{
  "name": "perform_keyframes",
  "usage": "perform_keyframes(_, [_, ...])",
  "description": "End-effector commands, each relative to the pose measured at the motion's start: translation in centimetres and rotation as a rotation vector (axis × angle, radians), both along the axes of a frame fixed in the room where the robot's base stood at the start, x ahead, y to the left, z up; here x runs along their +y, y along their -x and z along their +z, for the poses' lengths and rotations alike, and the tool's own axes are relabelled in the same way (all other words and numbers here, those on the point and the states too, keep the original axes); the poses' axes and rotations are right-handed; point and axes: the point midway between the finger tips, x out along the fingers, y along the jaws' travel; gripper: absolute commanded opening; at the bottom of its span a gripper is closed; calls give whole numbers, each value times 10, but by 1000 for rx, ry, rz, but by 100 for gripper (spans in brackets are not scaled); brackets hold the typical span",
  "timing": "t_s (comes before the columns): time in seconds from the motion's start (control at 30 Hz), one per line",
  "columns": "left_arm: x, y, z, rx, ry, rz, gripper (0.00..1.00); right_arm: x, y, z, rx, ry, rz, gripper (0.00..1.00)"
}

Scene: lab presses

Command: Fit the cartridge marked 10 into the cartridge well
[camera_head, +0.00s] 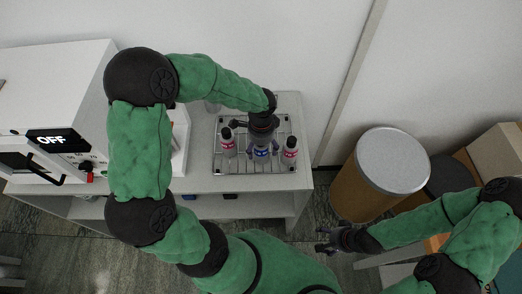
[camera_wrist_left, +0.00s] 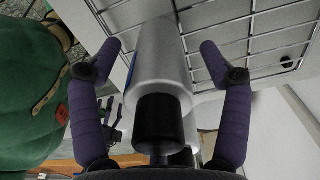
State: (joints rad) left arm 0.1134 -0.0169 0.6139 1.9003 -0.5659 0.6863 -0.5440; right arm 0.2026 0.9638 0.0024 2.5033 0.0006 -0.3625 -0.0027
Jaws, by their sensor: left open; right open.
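Three silver cartridges stand in a wire rack (camera_head: 232,168): a left one with a pinkish-red label (camera_head: 228,146), a middle one with a blue label (camera_head: 261,153) and a right one with a red label (camera_head: 290,153). The label numbers are too small to read. My left gripper (camera_head: 262,146) is open around the middle cartridge. In the left wrist view this cartridge, silver with a black end (camera_wrist_left: 165,122), lies between the spread purple fingers, with gaps on both sides. My right gripper (camera_head: 328,240) is open and empty, away from the bench. I cannot make out the cartridge well.
A white machine (camera_head: 60,85) with an OFF display stands at the left of the grey bench (camera_head: 285,180). White equipment (camera_head: 180,140) beside the rack is partly hidden by my left arm. A drum with a grey lid (camera_head: 393,160) and boxes (camera_head: 498,150) stand at right.

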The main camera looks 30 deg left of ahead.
Motion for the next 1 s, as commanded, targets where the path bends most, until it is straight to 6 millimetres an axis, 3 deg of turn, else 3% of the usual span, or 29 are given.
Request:
perform_keyframes(0.27, [0,0,-5,-1,1,1,78,0,0,-1,0,0,0,73])
perform_keyframes(0.5, [0,0,-5,-1,1,1,13,0,0,-1,0,0,0,73])
perform_keyframes(0.53, [0,0,-5,-1,1,1,9,0,0,-1,0,0,0,73])
perform_keyframes(1.0, [0,-1,6,-4,0,1,9,0,0,2,0,0,0,73])
